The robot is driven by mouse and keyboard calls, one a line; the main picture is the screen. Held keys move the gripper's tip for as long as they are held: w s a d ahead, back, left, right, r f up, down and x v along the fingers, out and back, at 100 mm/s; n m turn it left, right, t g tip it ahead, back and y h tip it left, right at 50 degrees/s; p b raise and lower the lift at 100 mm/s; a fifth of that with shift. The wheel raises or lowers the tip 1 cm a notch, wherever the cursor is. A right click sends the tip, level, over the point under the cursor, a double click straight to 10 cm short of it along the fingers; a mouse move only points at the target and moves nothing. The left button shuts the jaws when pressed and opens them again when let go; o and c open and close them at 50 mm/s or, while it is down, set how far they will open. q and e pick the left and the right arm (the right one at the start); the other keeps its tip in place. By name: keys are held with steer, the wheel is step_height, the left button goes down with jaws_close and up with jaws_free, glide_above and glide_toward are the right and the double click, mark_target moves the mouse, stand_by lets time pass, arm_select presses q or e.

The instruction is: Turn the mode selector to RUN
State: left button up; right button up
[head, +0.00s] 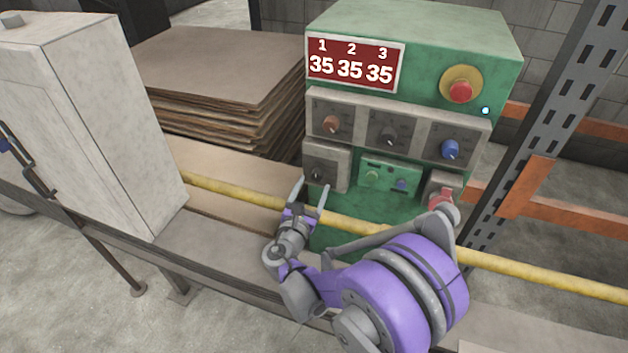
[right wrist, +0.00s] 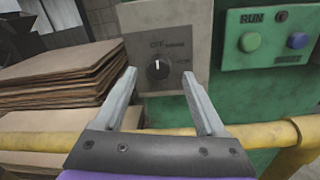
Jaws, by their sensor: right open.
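The mode selector (head: 316,175) is a small black knob on a grey plate at the lower left of the green control box. In the right wrist view the knob (right wrist: 158,69) has a white mark pointing up toward the OFF lettering; the other labels on its plate are too small to read surely. My right gripper (head: 311,186) is open and empty just in front of this plate. In the right wrist view its two fingertips (right wrist: 159,75) stand on either side of the knob, apart from it. My left gripper is not in view.
A yellow rail (head: 530,272) runs across in front of the box, under my right gripper. Beside the selector is a green panel (head: 388,176) with RUN lettering and buttons. Above are three larger knobs and a red stop button (head: 460,92). Stacked brown sheets (head: 215,70) lie left.

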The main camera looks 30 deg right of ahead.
mark_target(316, 178)
steer(key=shift+x, duration=1.65)
steer(key=shift+a, duration=0.1)
jaws_close()
